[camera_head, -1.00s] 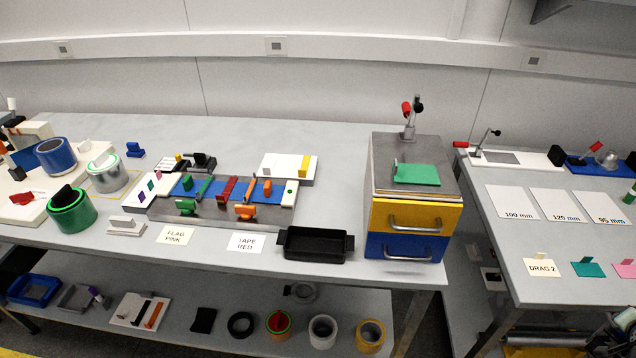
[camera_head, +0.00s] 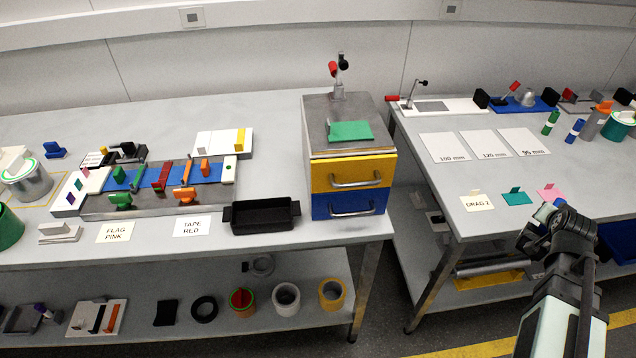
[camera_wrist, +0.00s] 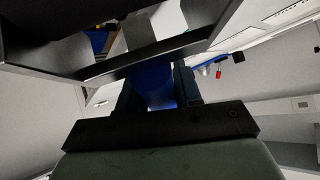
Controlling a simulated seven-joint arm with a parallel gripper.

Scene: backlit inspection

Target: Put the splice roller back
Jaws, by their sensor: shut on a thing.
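My gripper (camera_head: 556,222) is at the lower right in the head view, in front of the right bench. In the wrist view my gripper (camera_wrist: 158,88) is shut on a blue thing (camera_wrist: 155,82), which sits between the two dark fingers. Only a smooth blue part of it shows clearly; I cannot tell for sure that it is the splice roller. A small bit of blue also shows at the gripper's tip in the head view. Dark grey flat pieces cross the top of the wrist view; I cannot tell whether they belong to the held thing.
The right bench (camera_head: 562,188) carries white size cards, coloured tabs and several cylinders at its back right. The drawer unit (camera_head: 318,172) with a green plate (camera_head: 350,131) stands on the left bench's right end. A black tray (camera_head: 262,216) is beside it. A gap separates the benches.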

